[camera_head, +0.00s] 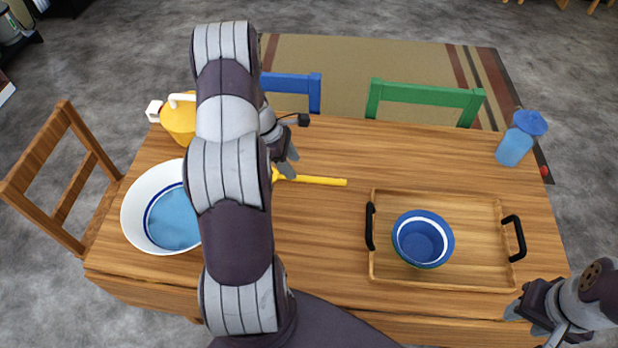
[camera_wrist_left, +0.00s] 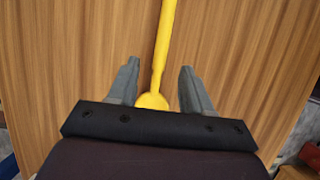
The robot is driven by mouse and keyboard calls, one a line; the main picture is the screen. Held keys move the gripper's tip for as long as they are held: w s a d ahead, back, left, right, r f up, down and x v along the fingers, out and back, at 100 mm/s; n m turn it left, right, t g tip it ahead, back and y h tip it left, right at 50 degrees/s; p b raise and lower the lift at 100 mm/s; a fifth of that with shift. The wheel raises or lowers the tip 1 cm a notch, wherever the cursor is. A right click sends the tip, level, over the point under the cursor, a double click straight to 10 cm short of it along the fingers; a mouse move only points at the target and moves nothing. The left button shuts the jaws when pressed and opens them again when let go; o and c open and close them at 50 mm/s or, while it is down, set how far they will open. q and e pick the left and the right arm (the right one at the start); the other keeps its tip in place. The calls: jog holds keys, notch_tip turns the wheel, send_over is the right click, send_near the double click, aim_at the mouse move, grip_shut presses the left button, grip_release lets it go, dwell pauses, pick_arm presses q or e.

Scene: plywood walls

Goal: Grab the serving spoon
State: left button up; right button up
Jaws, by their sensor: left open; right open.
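The yellow serving spoon (camera_head: 318,180) lies on the wooden table right of my left arm in the head view. Its left end is hidden behind my left gripper and arm. My left gripper (camera_head: 286,166) is open above that end. In the left wrist view the spoon's handle (camera_wrist_left: 165,40) runs up the picture, and my left gripper (camera_wrist_left: 158,85) has one finger on each side of the spoon's line. The spoon's wider part is partly covered by the gripper body. My right gripper (camera_head: 532,322) is open and empty at the table's front right corner.
A white bowl with blue inside (camera_head: 136,215) stands at the left, partly behind my arm. A yellow pitcher (camera_head: 178,120) stands behind it. A wooden tray (camera_head: 480,270) holds a blue bowl (camera_head: 422,240). A blue bottle (camera_head: 514,148) stands at the back right. The back middle of the table is clear.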

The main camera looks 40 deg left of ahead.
aim_at(300, 176)
pick_arm(q)
jog(key=x, duration=0.4)
jog(key=shift+w+d+f, duration=0.1)
jog(key=shift+d+f, duration=0.2)
grip_shut()
jog(key=shift+r, duration=0.15)
